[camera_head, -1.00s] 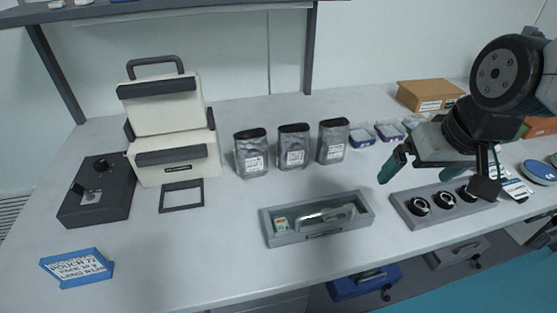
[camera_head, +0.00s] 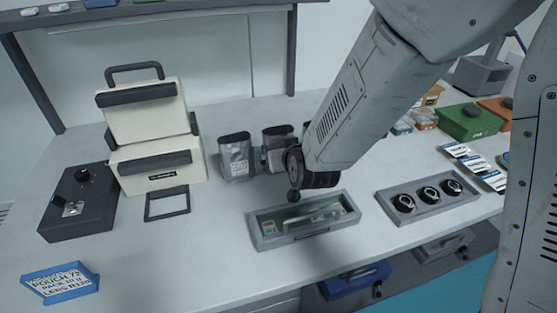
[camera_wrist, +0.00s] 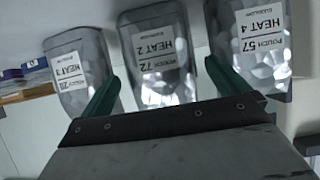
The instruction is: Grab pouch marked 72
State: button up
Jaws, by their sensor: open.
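Three silver pouches with dark tops stand in a row. The middle one (camera_wrist: 158,60) has a label reading 72 and "HEAT 2" in the wrist view; its top shows in the head view (camera_head: 278,134), the rest largely behind my arm. The pouch marked 57 (camera_wrist: 250,45) is on the wrist view's right, and is the left pouch in the head view (camera_head: 236,158). Another pouch (camera_wrist: 78,72), seemingly marked 20, is on the wrist view's left. My gripper (camera_wrist: 166,88) is open, with its green fingers apart and the 72 pouch showing between them. Contact cannot be told.
A blue sign (camera_head: 60,283) reads "POUCH 72". A cream case-like device (camera_head: 155,165) and a dark control box (camera_head: 80,203) stand left. A grey tray (camera_head: 262,240) lies in front of the pouches; a tray with black rings (camera_head: 378,196) is right of it.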

jog(key=x, duration=0.6)
jog(key=shift+s, duration=0.1)
jog(key=c, duration=1.2)
